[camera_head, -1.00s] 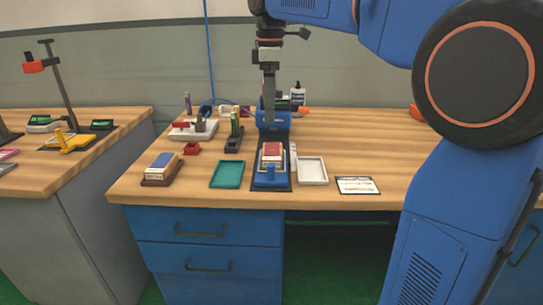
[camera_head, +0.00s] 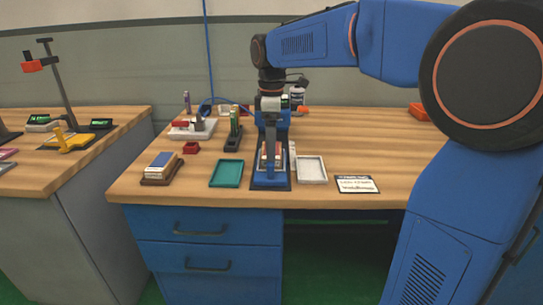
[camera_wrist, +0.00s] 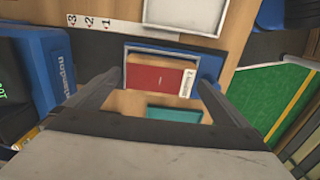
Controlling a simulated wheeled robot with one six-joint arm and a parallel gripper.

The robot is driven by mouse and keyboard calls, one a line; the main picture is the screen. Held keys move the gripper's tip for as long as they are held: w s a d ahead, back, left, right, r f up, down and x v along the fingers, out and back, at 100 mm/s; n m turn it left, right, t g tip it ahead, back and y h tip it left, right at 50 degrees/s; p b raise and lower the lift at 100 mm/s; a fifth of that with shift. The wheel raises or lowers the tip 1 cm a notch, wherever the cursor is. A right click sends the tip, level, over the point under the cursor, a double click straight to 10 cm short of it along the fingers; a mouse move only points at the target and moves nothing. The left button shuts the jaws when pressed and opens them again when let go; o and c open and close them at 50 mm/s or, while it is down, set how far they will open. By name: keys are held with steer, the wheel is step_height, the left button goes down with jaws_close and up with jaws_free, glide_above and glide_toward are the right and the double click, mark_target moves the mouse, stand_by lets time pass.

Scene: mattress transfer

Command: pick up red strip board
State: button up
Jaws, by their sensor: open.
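The red strip board (camera_wrist: 160,76) lies flat, with a white label at its right end, in a pale-edged holder on a blue-and-dark fixture. In the wrist view it shows between the two fingers of my gripper (camera_wrist: 158,88). My gripper is open and empty. In the head view my gripper (camera_head: 270,158) points down over the blue fixture (camera_head: 270,183) and hides most of the board. Whether the fingers are level with the board or above it cannot be told.
A teal tray (camera_head: 226,173) stands left of the fixture and a white tray (camera_head: 311,169) right of it. A blue-topped block (camera_head: 161,166), a small red box (camera_head: 191,147) and a label card (camera_head: 356,184) lie nearby. The right of the bench (camera_head: 370,145) is fairly clear.

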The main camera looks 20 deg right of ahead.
steer(key=shift+f, duration=0.35)
steer(key=shift+c, duration=0.3)
steer(key=c, duration=0.9)
steer(key=shift+c, duration=0.2)
